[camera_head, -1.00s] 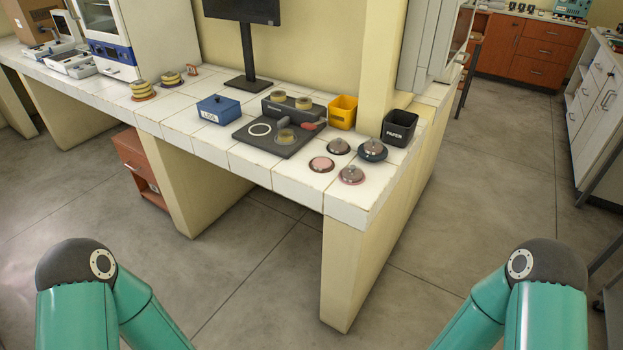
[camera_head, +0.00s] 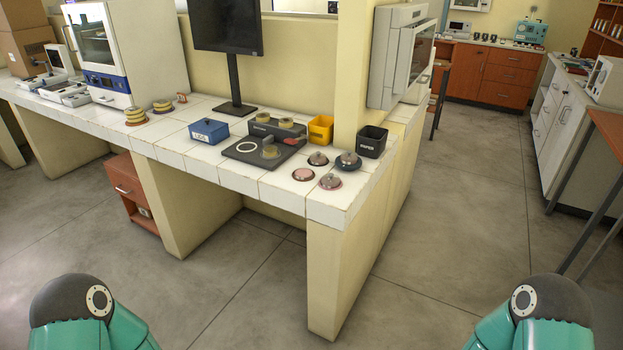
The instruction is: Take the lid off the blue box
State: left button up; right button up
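The blue box (camera_head: 209,132) sits on the white tiled bench, left of a dark mat, with a small label on its front. Its lid (camera_head: 209,126) is on it, with a small knob on top. Only the upper parts of my two arms show, at the bottom left and bottom right, well away from the bench. Neither gripper is in view.
A monitor (camera_head: 226,26) stands behind the box. Open floor (camera_head: 430,230) lies to the right.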

aim_at(208, 126)
jog(key=z, duration=0.05)
jog(key=i, duration=0.9)
jog(key=u, duration=0.1)
